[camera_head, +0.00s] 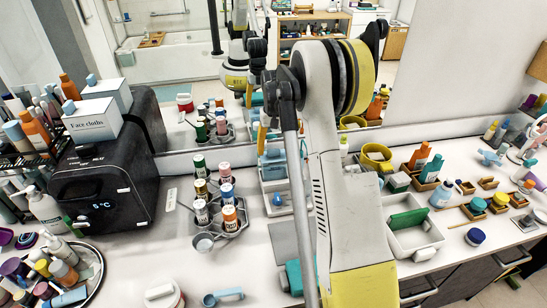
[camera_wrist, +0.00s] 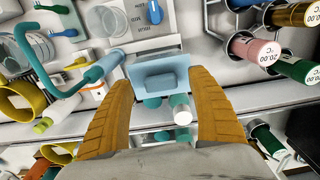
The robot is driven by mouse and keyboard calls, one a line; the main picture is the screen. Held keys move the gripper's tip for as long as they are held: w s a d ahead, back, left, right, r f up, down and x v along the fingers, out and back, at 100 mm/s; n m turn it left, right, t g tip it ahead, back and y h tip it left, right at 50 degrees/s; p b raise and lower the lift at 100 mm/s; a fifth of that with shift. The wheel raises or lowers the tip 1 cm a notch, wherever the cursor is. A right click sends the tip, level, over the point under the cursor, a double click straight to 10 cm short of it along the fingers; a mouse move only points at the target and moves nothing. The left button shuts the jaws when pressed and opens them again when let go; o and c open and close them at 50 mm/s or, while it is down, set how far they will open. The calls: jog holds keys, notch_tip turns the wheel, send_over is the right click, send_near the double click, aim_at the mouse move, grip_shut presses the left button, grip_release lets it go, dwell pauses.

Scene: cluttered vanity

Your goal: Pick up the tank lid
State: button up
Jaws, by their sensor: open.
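The tank lid (camera_wrist: 160,66), a light blue block with a raised darker blue grip, sits at the centre of the wrist view. It appears to top the blue tank of a white device with a blue dial (camera_wrist: 153,12). My gripper (camera_wrist: 163,86) is open, with one orange finger on each side of the lid and nothing held. I cannot tell whether the fingers touch it. In the head view a light blue part (camera_head: 271,163) of the device shows left of my arm, which hides much of that area.
A teal tube (camera_wrist: 48,72) curves close to the lid's left in the wrist view. Several labelled bottles (camera_wrist: 262,52) stand in a rack to the right. In the head view, a black appliance (camera_head: 100,185) stands left, and a white tray (camera_head: 413,238) with a green block lies right.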

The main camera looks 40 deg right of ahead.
notch_tip(320, 180, down, 2)
jog(key=shift+f, duration=0.15)
jog(key=c, duration=1.1)
